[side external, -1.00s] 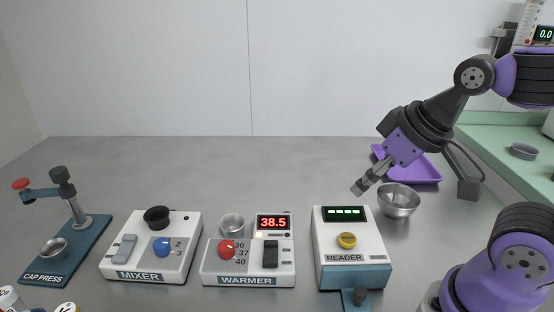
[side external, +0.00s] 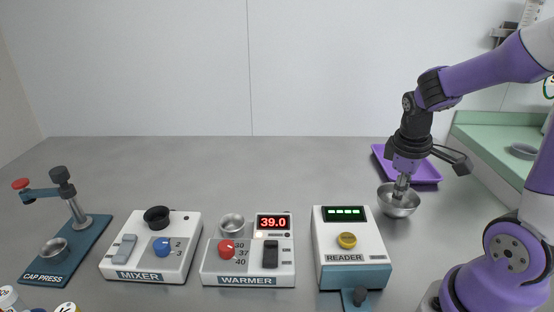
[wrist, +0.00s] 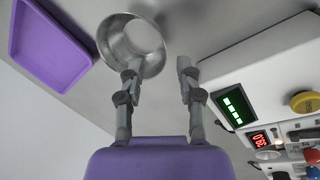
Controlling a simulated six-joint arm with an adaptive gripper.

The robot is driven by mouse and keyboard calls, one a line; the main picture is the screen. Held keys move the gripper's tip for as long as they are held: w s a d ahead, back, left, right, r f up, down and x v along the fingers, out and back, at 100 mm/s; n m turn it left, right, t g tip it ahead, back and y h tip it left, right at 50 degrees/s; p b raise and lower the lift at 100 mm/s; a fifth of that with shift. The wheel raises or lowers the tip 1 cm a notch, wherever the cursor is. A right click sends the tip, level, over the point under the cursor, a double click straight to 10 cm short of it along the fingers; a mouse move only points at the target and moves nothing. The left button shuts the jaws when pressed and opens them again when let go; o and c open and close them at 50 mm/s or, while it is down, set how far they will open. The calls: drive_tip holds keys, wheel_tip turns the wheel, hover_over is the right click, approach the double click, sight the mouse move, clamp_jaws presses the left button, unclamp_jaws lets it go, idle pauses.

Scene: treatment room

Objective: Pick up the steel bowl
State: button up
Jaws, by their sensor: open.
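The steel bowl (side external: 398,207) stands upright on the grey table, to the right of the reader and in front of the purple tray. My gripper (side external: 402,190) points down at the bowl in the side view, its fingertips overlapping the bowl's opening. In the wrist view, the bowl (wrist: 122,42) is at the upper left, and my gripper (wrist: 158,68) is open. The left finger overlaps the bowl's near rim and the right finger is outside the bowl. I cannot tell whether a finger touches it.
The reader (side external: 346,246) stands close to the left of the bowl. The purple tray (side external: 428,173) lies just behind it. The warmer (side external: 222,262), mixer (side external: 140,262) and cap press (side external: 88,240) stand farther left. The table behind the devices is clear.

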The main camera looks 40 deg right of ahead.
sight(393, 207)
drive_tip(key=x, duration=0.6)
drive_tip(key=shift+w+a+f, duration=0.15)
drive_tip(key=shift+w+f, duration=0.2)
drive_tip(key=shift+f, duration=0.05)
drive_tip(key=shift+c, duration=0.4)
clamp_jaws()
